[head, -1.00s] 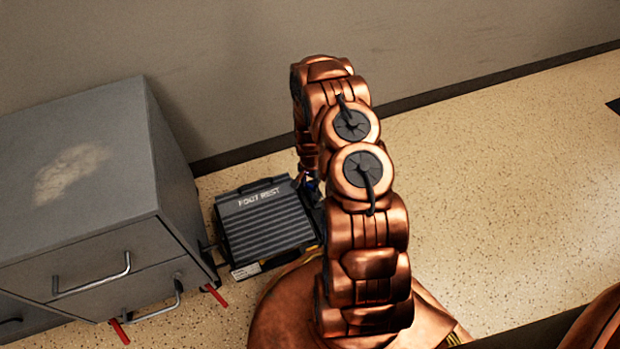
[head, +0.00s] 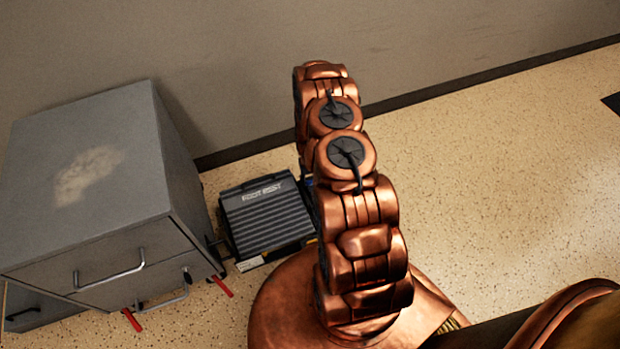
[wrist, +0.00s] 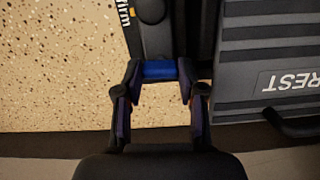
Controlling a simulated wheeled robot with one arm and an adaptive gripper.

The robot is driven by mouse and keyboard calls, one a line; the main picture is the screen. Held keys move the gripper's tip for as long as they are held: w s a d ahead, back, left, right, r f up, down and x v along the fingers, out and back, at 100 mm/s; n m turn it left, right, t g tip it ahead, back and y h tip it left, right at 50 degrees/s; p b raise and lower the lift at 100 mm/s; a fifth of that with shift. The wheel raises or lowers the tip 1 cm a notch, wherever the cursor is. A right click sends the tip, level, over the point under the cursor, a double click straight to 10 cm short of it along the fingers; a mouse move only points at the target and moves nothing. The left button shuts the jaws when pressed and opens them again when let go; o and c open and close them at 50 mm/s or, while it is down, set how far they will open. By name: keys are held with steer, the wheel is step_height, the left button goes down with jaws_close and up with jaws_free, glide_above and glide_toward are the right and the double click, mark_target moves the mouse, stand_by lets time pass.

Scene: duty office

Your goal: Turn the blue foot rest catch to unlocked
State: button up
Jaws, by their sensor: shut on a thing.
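The foot rest (head: 265,215) is a dark ribbed platform labelled FOOT REST on the floor, right of the grey cabinet. Part of it also shows in the wrist view (wrist: 265,50), with its lettering upside down. The blue catch (wrist: 160,70) sits at the side of the foot rest, beside a dark bar. My gripper (wrist: 160,88) is shut on the blue catch, one finger on each side of it. In the head view my arm hides the gripper and the catch. I cannot tell from these frames which position the catch is in.
A grey drawer cabinet (head: 90,190) stands close on the left, with metal handles and red levers (head: 221,286) at its base. The wall (head: 400,60) is behind the foot rest. Speckled floor (head: 500,190) to the right is clear.

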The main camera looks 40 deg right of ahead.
steer(key=shift+d+n, duration=0.1)
steer(key=shift+n, duration=0.4)
steer(key=o, duration=1.2)
steer(key=shift+c, duration=0.2)
